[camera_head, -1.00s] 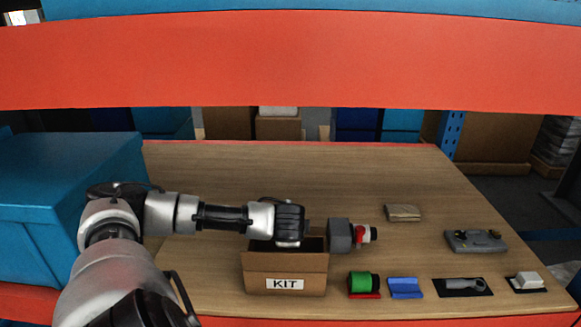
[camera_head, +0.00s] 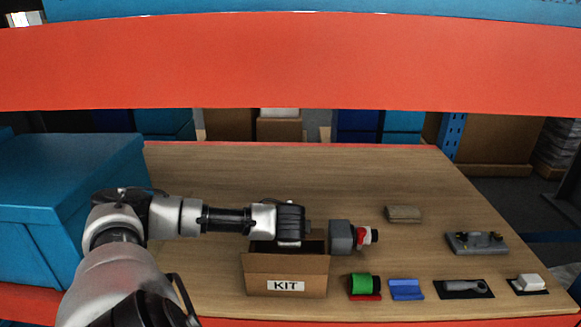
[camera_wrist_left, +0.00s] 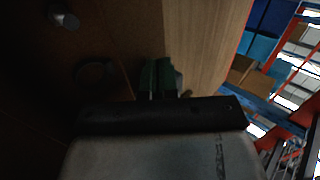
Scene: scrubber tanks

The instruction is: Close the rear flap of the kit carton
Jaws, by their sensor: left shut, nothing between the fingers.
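The kit carton (camera_head: 258,283) is a brown box with a KIT label, near the front of the wooden table in the head view. Its top is at least partly open, with a dark inside. My left gripper's hand (camera_head: 290,222) is over its rear edge, pointing right. The hand hides much of the rear rim, so I cannot tell the rear flap's angle or whether I touch it. In the left wrist view my gripper's dark green fingers (camera_wrist_left: 157,80) are together and empty. My right gripper is not in view.
A grey, red and black cylindrical thing (camera_head: 342,237) is just right of the carton. A green spool (camera_head: 361,285), a blue piece (camera_head: 406,289) and other parts line the front edge. A large blue box (camera_head: 70,180) is at left. A red beam (camera_head: 290,60) crosses above.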

